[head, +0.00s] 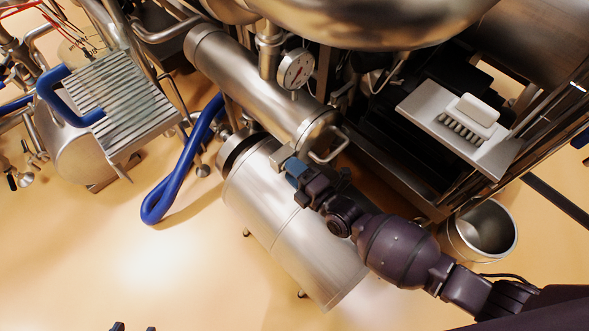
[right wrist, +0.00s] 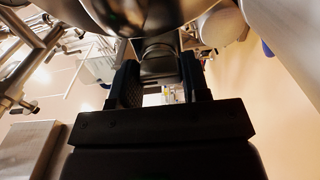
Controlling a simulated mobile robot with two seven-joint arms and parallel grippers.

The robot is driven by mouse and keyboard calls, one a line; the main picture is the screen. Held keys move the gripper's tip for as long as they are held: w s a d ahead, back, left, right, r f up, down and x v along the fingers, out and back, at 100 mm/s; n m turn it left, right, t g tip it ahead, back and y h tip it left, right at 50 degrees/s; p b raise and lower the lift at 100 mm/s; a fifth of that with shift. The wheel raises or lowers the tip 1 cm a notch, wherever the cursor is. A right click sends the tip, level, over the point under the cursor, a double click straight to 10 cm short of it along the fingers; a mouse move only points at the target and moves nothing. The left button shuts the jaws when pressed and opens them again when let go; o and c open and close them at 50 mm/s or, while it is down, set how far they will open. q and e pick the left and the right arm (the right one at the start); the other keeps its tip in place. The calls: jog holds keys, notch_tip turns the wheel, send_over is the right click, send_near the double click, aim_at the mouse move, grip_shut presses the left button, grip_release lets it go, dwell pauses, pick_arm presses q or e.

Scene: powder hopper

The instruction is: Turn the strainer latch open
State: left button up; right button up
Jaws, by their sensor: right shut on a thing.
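The strainer is a steel cylinder (head: 240,75) lying at a slant in the upper middle of the head view, with a bent handle (head: 333,146) at its near end. A small metal latch piece (head: 282,157) sits beside that end. My right gripper (head: 291,166) is at this piece, its blue fingertips shut on it. In the right wrist view, a rounded metal piece (right wrist: 158,62) lies between the two fingers; the fingers hide its sides. My left gripper (head: 134,327) shows only as two dark tips, spread apart, at the bottom edge, away from the strainer.
A large steel drum (head: 290,230) lies below my right gripper. A pressure gauge (head: 296,69) stands above the strainer. A brush (head: 472,115) rests on a tray (head: 425,104) at right, above a bucket (head: 487,232). A blue hose (head: 165,190) loops at left. The lower-left floor is clear.

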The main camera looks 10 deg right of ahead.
jog(key=shift+m+p, duration=0.35)
jog(key=shift+m, duration=2.35)
jog(key=o, duration=0.9)
